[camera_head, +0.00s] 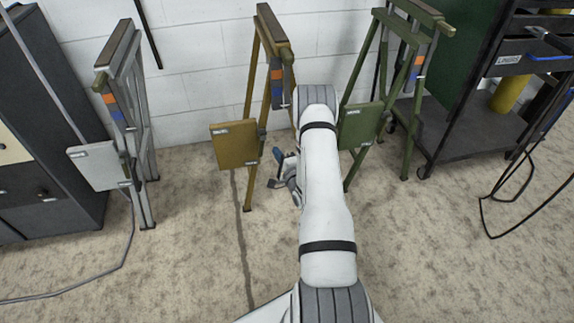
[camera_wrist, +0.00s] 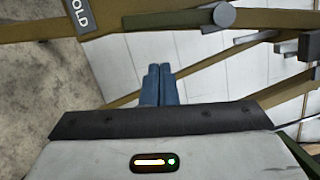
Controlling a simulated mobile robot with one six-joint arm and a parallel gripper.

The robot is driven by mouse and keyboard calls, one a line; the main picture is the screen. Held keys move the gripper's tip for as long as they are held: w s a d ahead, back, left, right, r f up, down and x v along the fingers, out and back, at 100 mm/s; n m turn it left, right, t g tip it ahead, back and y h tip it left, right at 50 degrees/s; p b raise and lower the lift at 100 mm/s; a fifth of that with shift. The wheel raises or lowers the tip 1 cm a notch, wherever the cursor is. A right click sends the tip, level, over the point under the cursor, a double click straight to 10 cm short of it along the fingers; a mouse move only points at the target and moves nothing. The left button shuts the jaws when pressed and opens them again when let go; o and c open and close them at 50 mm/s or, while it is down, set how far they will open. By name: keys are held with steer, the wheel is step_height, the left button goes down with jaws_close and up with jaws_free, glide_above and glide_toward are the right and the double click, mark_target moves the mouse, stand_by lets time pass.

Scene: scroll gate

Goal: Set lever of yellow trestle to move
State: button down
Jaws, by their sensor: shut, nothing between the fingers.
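The yellow trestle (camera_head: 256,75) stands by the wall in the middle of the head view, with a square panel (camera_head: 235,147) on its left side. Orange and blue patches sit on its upper part.
A grey trestle (camera_head: 122,65) stands to the left and a green trestle (camera_head: 410,75) to the right. A dark cart (camera_head: 460,135) is at the right and a dark cabinet (camera_head: 45,110) at the left. Cables lie on the floor. The front floor is mostly clear.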

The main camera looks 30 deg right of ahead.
mark_target(261, 145)
steer(key=shift+w+a+r, duration=0.15)
steer(key=shift+a, duration=0.55)
steer(key=shift+w+a+r, duration=0.1)
steer(key=shift+w+a, duration=0.05)
steer(key=shift+a, duration=0.55)
